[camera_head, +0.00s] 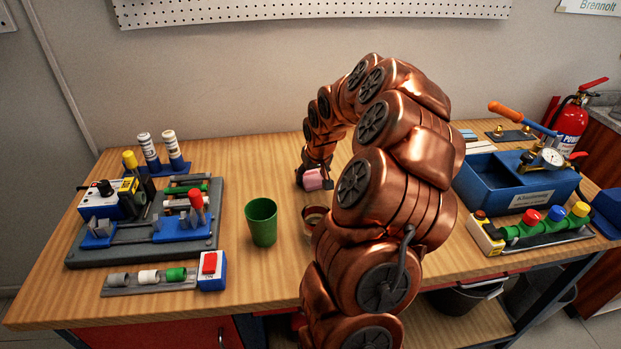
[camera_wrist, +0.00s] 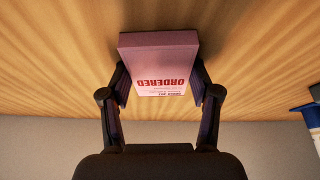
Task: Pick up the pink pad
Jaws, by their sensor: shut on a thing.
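The pink pad (camera_wrist: 158,66) is a thick block with red "ORDERED" print on its face, upside down in the wrist view. My gripper (camera_wrist: 160,88) is shut on it, with one dark finger against each side. In the head view the pink pad (camera_head: 313,180) shows small at the end of my copper arm, over the middle of the wooden table, with my gripper (camera_head: 317,187) around it. I cannot tell whether the pad touches the table.
A grey board with fittings (camera_head: 142,250) lies at left. A blue pump box (camera_head: 515,184) and a valve manifold (camera_head: 535,231) stand at right. Bare table lies behind the cup.

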